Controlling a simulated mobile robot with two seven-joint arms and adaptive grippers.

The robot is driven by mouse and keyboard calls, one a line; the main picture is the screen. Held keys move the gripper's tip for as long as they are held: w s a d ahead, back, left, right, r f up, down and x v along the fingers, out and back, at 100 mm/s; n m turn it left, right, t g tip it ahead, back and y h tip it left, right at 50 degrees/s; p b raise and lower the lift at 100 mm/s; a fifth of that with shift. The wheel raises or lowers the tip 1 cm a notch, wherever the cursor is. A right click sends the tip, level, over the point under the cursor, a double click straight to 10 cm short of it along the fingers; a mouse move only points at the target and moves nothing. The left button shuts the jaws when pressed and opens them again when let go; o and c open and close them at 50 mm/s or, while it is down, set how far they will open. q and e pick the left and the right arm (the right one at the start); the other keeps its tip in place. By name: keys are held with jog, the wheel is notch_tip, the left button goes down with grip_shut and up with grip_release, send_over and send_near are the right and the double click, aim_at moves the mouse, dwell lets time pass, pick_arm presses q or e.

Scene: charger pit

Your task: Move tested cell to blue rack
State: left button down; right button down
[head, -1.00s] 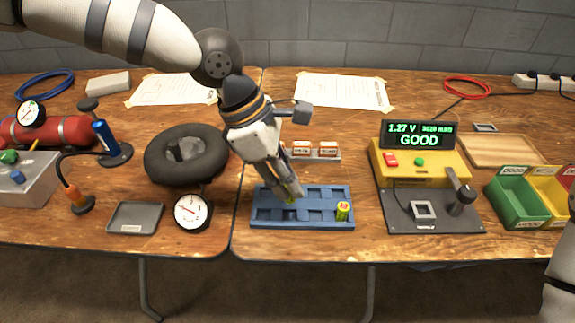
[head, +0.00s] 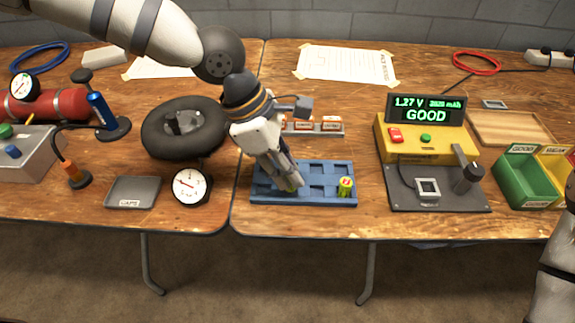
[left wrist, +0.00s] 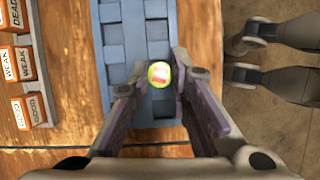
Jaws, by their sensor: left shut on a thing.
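The blue rack (head: 318,200) lies at the front edge of the right-hand table, with several square pockets. One yellow-green cell (head: 346,187) stands upright in its right front part. My left gripper (head: 287,186) is over the rack's left part, shut on another yellow-green cell (head: 292,187). In the left wrist view this cell (left wrist: 159,74) shows end-on between the fingertips, over the rack (left wrist: 112,58). I cannot tell whether its lower end is inside a pocket. The tester (head: 420,140) reads GOOD, 1.27 V, and its square cradle (head: 428,188) looks empty. My right gripper is out of view.
Small labelled blocks (head: 330,122) stand behind the rack. A green bin (head: 525,182) and a yellow bin stand at the right. A black ring (head: 183,128), a gauge (head: 190,185) and a grey caps tray (head: 132,192) are left of the rack. A seam separates the tables.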

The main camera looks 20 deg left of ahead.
pick_arm(q)
jog(key=shift+f, duration=0.95)
dwell(0.6)
jog(key=c, duration=1.4)
grip_release()
jog(key=shift+r+p, duration=0.95)
jog(key=shift+r, duration=2.6)
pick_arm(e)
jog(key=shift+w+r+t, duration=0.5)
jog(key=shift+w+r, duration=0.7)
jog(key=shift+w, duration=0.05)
pick_arm(q)
jog(key=shift+f, duration=0.15)
